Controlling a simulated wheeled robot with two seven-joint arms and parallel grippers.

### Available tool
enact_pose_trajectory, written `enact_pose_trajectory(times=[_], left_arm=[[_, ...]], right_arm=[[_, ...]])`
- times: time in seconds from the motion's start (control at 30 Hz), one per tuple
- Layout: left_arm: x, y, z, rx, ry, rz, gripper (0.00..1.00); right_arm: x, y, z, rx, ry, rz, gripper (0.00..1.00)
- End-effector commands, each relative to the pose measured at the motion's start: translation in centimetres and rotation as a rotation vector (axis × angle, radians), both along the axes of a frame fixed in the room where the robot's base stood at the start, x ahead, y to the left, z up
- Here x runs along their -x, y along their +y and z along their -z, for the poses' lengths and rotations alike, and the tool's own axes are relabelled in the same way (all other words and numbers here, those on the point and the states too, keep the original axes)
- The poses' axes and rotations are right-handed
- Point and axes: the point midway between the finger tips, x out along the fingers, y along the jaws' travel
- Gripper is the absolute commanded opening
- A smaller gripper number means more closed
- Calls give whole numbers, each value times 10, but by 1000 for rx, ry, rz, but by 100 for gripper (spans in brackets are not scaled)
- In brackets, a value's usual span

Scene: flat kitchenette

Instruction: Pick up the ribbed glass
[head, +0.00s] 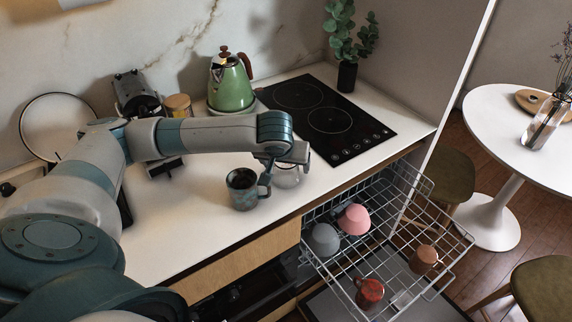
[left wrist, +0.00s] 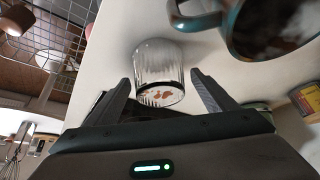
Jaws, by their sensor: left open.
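The ribbed glass (left wrist: 158,62) is clear, with vertical ribs and reddish-brown specks at its near end in the left wrist view. It stands on the white counter; in the head view the glass (head: 287,178) is partly hidden by my left gripper (head: 284,158). In the left wrist view the open fingers of my left gripper (left wrist: 161,80) are on either side of the glass's near end, with a gap visible at each side. The fingers do not appear closed on it. My right gripper is not in view.
A dark teal mug (head: 242,193) stands close beside the glass, on its left. The open dishwasher rack (head: 330,262) with several cups lies below the counter's front edge. A green kettle (head: 231,86) and a black cooktop (head: 322,122) are behind.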

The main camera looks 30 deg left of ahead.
Motion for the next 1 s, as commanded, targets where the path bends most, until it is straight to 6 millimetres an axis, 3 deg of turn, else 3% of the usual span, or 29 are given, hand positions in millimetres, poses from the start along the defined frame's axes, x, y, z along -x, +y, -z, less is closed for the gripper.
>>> enact_pose_trajectory(times=[0.37, 0.43, 0.6, 0.67, 1.0], left_arm=[[0, 0, 0, 0, 0, 0, 78], [0, 0, 0, 1, 0, 0, 68], [0, 0, 0, 1, 0, 0, 27], [0, 0, -1, 1, -1, 0, 22], [-1, 0, -5, 1, -3, 0, 22]], right_arm=[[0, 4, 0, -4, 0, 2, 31], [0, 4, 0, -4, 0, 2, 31], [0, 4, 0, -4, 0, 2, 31], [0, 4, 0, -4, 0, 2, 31], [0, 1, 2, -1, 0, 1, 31]])
